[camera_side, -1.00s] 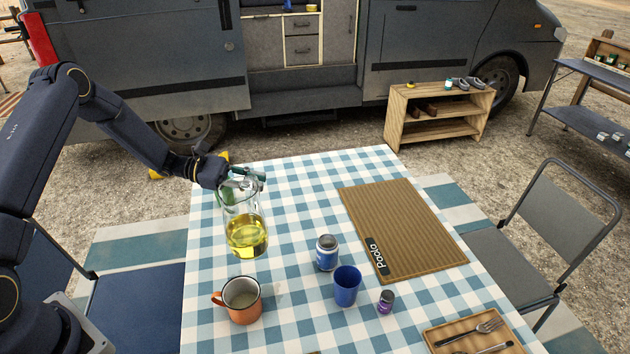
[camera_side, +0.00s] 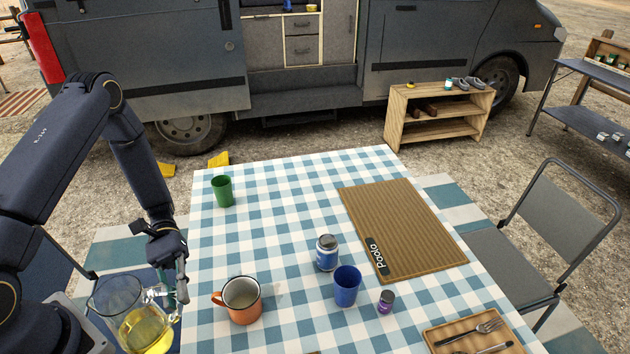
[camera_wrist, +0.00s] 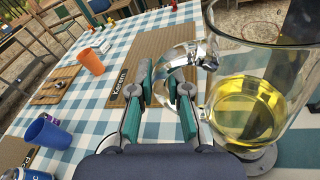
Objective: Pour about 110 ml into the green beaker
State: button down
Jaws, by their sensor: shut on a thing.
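The green beaker (camera_side: 222,191) stands upright on the checked tablecloth near the table's far left corner. A clear glass jug (camera_side: 131,312) with yellow liquid is at the lower left in the side view, off the table's left edge. My gripper (camera_side: 180,286) is shut on the jug's handle. In the wrist view the gripper (camera_wrist: 170,85) closes on the glass handle, and the jug (camera_wrist: 255,95) fills the right side with the yellow liquid low in it. The jug is well apart from the beaker, which I cannot make out in the wrist view.
An orange mug (camera_side: 241,300) stands near the table's left edge, closest to the jug. A lidded blue-and-white can (camera_side: 327,253), a blue cup (camera_side: 347,287) and a small purple jar (camera_side: 386,301) stand mid-table. A brown mat (camera_side: 400,232) lies right. Cloth around the beaker is clear.

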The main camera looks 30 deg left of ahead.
aim_at(121, 304)
jog(key=s+a+m+g+y, duration=0.1)
jog(key=s+a+f+m+g+y, duration=0.1)
jog(key=s, duration=0.1)
jog(key=s+a+m+g+y, duration=0.1)
jog(key=a+g+y, duration=0.1)
jog(key=shift+s+f+m, duration=0.35)
jog(key=shift+m, duration=0.05)
jog(key=s+a+m+g+y, duration=0.1)
jog(key=s+a+m+y, duration=0.1)
jog(key=a+y, duration=0.1)
jog(key=a+f+m+g+y, duration=0.1)
jog(key=a, duration=0.1)
jog(key=shift+s+a+f+m+g+y, duration=0.1)
jog(key=shift+s+m+g+y, duration=0.2)
jog(key=shift+s+m+y, duration=0.1)
jog(key=a+m+y, duration=0.7)
jog(key=a+y, duration=0.3)
jog(key=a, duration=0.2)
jog(key=w+a+m+t+y, duration=0.8)
jog(key=w+a+m+y, duration=0.1)
jog(key=a, duration=0.2)
jog(key=w+a+f+m+t+y, duration=0.1)
jog(key=w+m+t+y, duration=0.1)
jog(key=w+m+t, duration=0.6)
jog(key=shift+w+f+t, duration=0.35)
jog(key=shift+w+t, duration=1.25)
jog(key=shift+w, duration=1.3)
jog(key=shift+r, duration=0.1)
